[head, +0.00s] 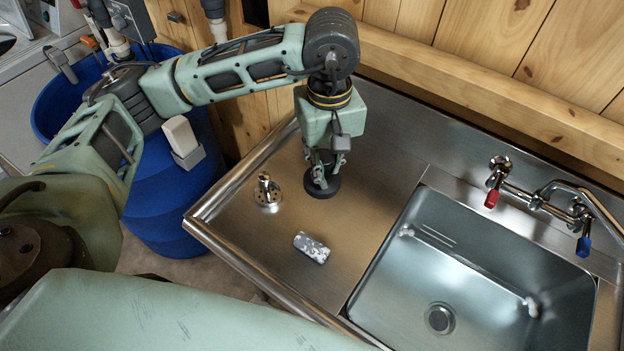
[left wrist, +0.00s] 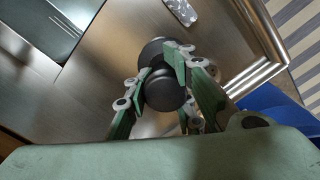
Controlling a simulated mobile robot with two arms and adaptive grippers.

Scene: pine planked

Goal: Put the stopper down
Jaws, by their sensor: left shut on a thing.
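The stopper (head: 322,186) is a black round piece with a wide disc at its lower end. My left gripper (head: 322,168) points straight down over the steel drainboard (head: 375,195) and is shut on the stopper. In the left wrist view the stopper (left wrist: 163,88) sits between the green and grey fingers of the gripper (left wrist: 165,85). The disc is at or just above the drainboard; I cannot tell whether it touches. My right gripper is not in view.
A metal strainer (head: 267,193) stands left of the stopper. A grey-white patterned block (head: 311,247) lies in front. The sink basin (head: 470,270) is at right, with a tap (head: 540,200) behind it. A blue barrel (head: 175,190) stands left.

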